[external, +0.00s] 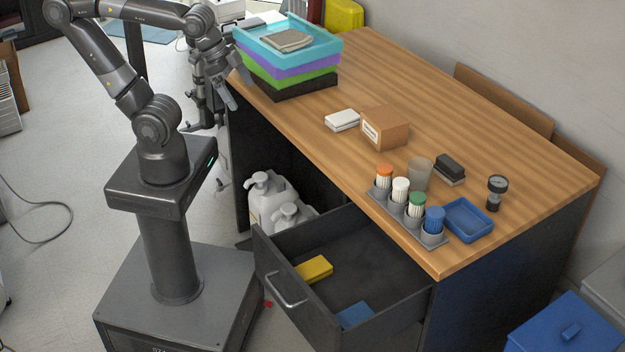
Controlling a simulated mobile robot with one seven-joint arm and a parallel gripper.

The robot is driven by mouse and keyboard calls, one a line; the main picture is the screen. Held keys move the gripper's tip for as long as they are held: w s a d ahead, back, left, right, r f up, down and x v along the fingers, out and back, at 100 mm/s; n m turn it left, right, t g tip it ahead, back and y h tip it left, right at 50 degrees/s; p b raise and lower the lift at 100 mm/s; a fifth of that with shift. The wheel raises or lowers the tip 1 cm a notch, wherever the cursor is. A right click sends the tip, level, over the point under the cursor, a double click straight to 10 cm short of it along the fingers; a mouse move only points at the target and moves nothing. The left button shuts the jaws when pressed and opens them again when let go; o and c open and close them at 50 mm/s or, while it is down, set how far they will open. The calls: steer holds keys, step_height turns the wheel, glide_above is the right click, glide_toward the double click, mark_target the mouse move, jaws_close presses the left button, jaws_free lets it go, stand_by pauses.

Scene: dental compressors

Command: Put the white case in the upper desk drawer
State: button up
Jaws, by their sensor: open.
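The white case (342,120) lies flat on the wooden desk, just left of a small cardboard box. The desk drawer (345,255) is pulled open at the front of the desk. Inside it lie a yellow item (314,268) and a blue item (355,315), with bare floor around them. My gripper (212,112) hangs off the desk's left edge, beside the stacked trays and well away from the case. It is open and empty.
Stacked coloured trays (288,58) with a folded cloth stand at the desk's far left. The cardboard box (385,127) sits close beside the case.

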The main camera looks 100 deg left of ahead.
steer(key=w+a+m+g+y, duration=0.1)
steer(key=w+a+m+g, duration=0.15)
steer(key=w+a, duration=0.6)
steer(key=m+g+y, duration=0.1)
steer(key=m+g, duration=0.4)
steer(key=m, duration=0.1)
glide_above(344, 116)
steer(key=w+d, duration=0.1)
steer(key=d, duration=0.1)
step_height(344, 116, down, 18)
steer(key=shift+a+r, duration=0.1)
steer(key=shift+a, duration=0.05)
steer(key=shift+x, duration=3.15)
steer(key=shift+w+a, duration=0.1)
steer(key=c, duration=0.8)
steer(key=shift+r, duration=0.15)
